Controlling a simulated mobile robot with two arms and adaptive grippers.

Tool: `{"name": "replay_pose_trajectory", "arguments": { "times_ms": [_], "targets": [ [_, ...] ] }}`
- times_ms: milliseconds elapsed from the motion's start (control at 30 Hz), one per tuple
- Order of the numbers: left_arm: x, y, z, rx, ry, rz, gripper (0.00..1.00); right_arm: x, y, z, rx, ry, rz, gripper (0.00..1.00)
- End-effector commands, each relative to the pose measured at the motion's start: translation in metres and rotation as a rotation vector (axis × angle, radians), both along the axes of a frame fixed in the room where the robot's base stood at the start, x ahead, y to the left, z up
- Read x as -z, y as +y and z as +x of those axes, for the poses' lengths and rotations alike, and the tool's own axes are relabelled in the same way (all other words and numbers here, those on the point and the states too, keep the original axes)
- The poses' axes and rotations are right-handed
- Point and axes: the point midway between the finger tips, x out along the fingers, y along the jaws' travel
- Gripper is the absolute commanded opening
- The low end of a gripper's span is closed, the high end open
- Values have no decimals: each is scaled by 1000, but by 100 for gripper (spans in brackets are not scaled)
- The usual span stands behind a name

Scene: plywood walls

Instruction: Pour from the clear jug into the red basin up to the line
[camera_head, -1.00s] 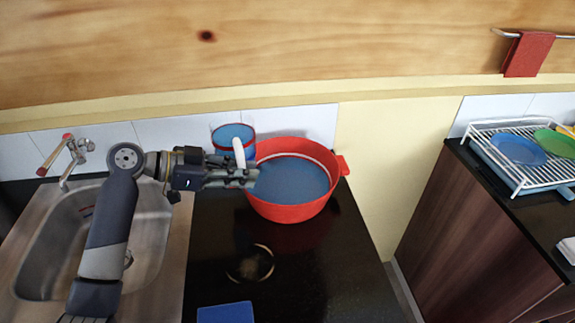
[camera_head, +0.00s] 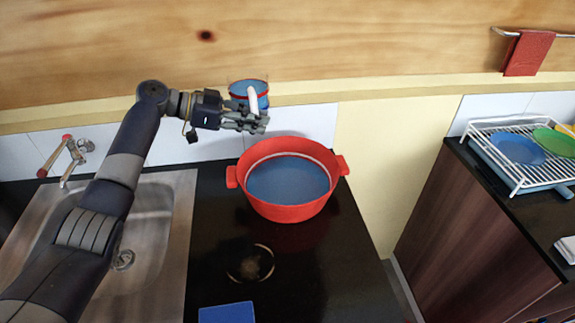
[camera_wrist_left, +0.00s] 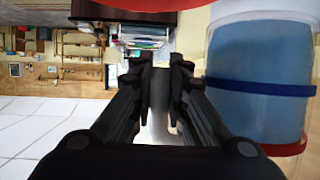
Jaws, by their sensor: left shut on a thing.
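The red basin (camera_head: 290,211) stands on the black counter with blue liquid in it. A pale line (camera_head: 290,153) runs around its inner wall, and the liquid surface lies a little below it at the back. My left gripper (camera_head: 264,124) is shut on the white handle (camera_head: 252,99) of the clear jug (camera_head: 263,101), above and behind the basin. The jug has a red rim, holds blue liquid and looks roughly upright; the gripper hides its lower part. In the left wrist view the jug (camera_wrist_left: 258,55) is beside the fingers (camera_wrist_left: 165,85), with a blue band around it. My right gripper is out of view.
A steel sink (camera_head: 150,235) with a tap (camera_head: 70,155) is at the left. A blue flat item (camera_head: 227,312) lies at the counter's front. A dish rack (camera_head: 515,165) with plates is on the right counter. A floor gap separates the counters.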

Motion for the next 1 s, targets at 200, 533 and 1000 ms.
{"name": "replay_pose_trajectory", "arguments": {
  "times_ms": [200,533,1000],
  "targets": [
    [-11,3,10,-4,-9,-4,0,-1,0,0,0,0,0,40],
    [-13,3,12,-5,-9,-5,0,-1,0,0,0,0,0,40],
    [2,2,9,-6,-98,89,0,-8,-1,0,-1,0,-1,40]
  ]
}}
